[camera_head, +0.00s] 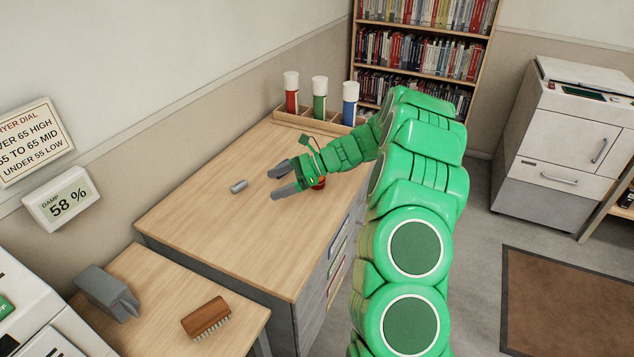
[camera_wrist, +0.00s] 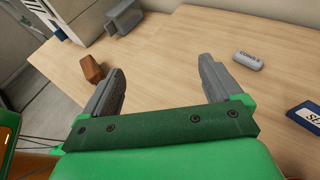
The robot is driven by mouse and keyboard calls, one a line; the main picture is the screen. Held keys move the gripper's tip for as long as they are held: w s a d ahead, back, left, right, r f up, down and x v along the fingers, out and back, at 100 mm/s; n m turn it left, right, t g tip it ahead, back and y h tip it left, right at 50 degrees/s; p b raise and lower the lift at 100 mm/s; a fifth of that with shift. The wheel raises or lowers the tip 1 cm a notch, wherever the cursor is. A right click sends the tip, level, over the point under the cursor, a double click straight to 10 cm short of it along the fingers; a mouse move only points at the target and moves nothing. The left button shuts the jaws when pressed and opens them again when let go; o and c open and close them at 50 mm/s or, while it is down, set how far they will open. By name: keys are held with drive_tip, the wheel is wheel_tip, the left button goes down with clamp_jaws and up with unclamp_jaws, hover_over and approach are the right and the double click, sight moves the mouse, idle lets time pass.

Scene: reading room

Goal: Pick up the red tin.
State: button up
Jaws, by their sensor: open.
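A red cylinder with a white cap (camera_head: 291,96) stands upright in a wooden rack at the back of the desk in the head view. A second red object (camera_head: 319,184) shows on the desk beneath my gripper, mostly hidden by it; I cannot tell its full shape or which of the two is the red tin. My gripper (camera_head: 275,184) is open over the desk, fingers pointing left, away from the rack.
Green (camera_head: 320,98) and blue (camera_head: 350,102) capped cylinders share the rack (camera_head: 310,125). A small grey cylinder (camera_head: 238,186) lies left of my fingertips on the desk (camera_head: 215,230). A brush (camera_head: 206,319) and grey object (camera_head: 107,292) sit on the lower-left table.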

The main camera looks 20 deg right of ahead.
drive_tip(key=w+d+m+t, duration=0.2)
drive_tip(key=w+d, duration=0.6)
drive_tip(key=d, duration=0.4)
drive_tip(key=m+t+h, duration=0.2)
hover_over(322, 177)
drive_tip(key=s+d, duration=0.3)
drive_tip(key=d, duration=0.2)
wheel_tip(322, 177, down, 11)
drive_tip(key=shift+a+r, duration=0.1)
drive_tip(key=shift+r, duration=0.05)
drive_tip(key=shift+f+x, duration=0.15)
drive_tip(key=shift+x, duration=1.8)
drive_tip(key=shift+f+x, duration=0.15)
drive_tip(key=shift+x, duration=1.85)
drive_tip(key=c, duration=1.1)
drive_tip(key=shift+r, duration=0.1)
